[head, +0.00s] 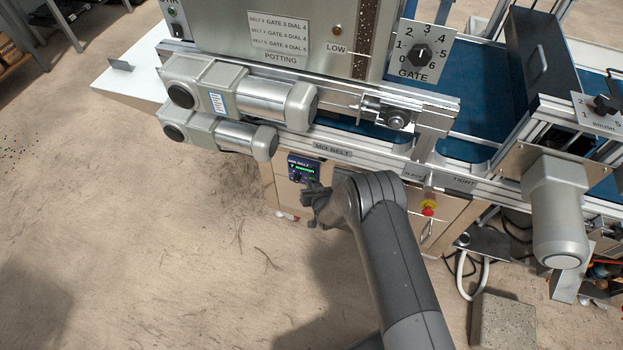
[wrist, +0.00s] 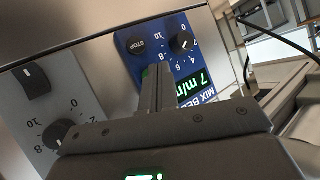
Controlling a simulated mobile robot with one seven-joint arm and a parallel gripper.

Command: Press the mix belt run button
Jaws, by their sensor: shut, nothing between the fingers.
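The blue mix belt panel (wrist: 203,60) is in the wrist view, turned nearly upside down. It carries a dark STOP button (wrist: 138,45), a black speed knob (wrist: 181,43) and a lit green display (wrist: 193,87). A small bit of green, perhaps the run button, shows at the left edge of my fingertips; the fingers hide most of that spot. My gripper (wrist: 158,72) is shut and empty, its tips in front of the panel; I cannot tell whether they touch it. In the head view the panel (head: 303,166) sits below the MIX BELT label, with my gripper (head: 308,188) just below it.
A grey panel with a black switch (wrist: 36,78) and a dial (wrist: 57,133) is to the left in the wrist view. In the head view, motors (head: 240,92) overhang above left, and a red emergency button (head: 429,208) is to the right. Open floor lies at left.

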